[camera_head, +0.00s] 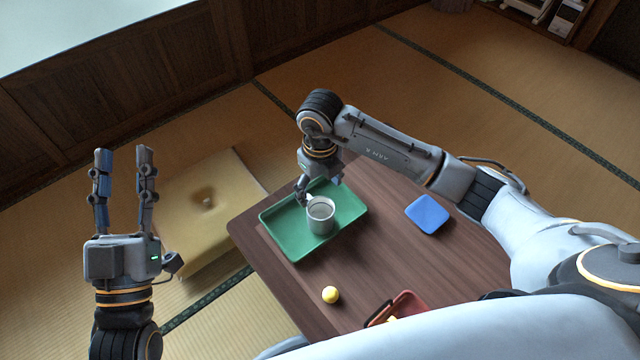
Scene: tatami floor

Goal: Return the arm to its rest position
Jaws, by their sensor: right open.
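My right arm reaches from the right across the brown table. Its gripper (318,190) points down over the green tray (290,240), close behind a white mug (320,216). The right gripper is open; its fingers are partly hidden, and I cannot tell whether one touches the mug. The mug stands upright on the tray. My left gripper (123,160) is raised at the left, off the table, with its two fingers pointing up and apart. It is open and empty.
The table (375,250) also holds a blue square coaster-like piece (428,213), a yellow ball (330,294) and a red container (405,308) partly hidden by my body. A tan cushion (215,200) lies on the tatami floor behind the table's left edge.

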